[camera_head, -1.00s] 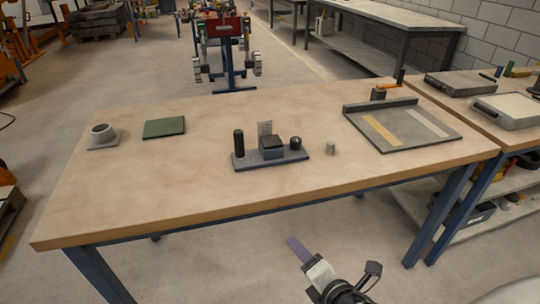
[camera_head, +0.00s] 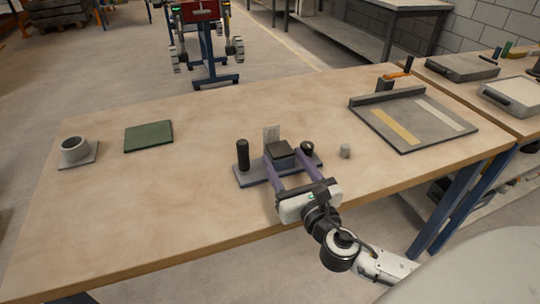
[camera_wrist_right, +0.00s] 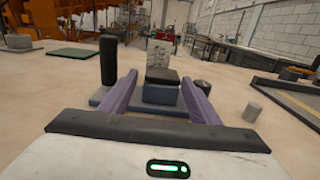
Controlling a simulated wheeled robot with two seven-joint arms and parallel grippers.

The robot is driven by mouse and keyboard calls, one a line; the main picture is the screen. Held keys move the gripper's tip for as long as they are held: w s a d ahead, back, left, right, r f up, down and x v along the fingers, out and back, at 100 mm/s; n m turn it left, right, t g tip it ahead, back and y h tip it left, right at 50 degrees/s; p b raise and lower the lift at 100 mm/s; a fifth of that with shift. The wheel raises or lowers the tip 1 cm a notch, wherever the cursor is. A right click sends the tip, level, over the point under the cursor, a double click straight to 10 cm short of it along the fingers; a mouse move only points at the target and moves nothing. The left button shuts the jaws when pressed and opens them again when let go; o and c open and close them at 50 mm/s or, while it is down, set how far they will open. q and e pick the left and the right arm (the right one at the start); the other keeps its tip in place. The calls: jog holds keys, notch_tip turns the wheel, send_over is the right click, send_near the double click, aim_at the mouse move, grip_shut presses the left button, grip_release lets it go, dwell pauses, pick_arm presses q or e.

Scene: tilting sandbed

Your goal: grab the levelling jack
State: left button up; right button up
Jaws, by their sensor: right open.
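A squat block with a black top (camera_head: 280,149), which I take to be the levelling jack, stands on a blue-grey base plate (camera_head: 247,178) on the wooden table. My right gripper (camera_head: 283,160) reaches in from the front, open. Its two purple fingers lie to the left and right of the block. In the right wrist view the block (camera_wrist_right: 161,76) shows between the fingers, with nothing seen clamped. Whether the fingers touch it I cannot tell. My left gripper is not in view.
On the same plate stand a black cylinder (camera_head: 243,154), a black knob (camera_head: 307,147) and an upright pale card (camera_head: 270,135). A small grey cylinder (camera_head: 345,151) is to the right. A shallow tray (camera_head: 437,138) lies further right. The table's left front is clear.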

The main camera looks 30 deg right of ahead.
aim_at(274, 142)
jog(key=x, duration=0.8)
jog(key=shift+w+d+f, duration=0.2)
jog(key=shift+f, duration=0.15)
jog(key=c, duration=1.2)
jog(key=shift+r, duration=0.1)
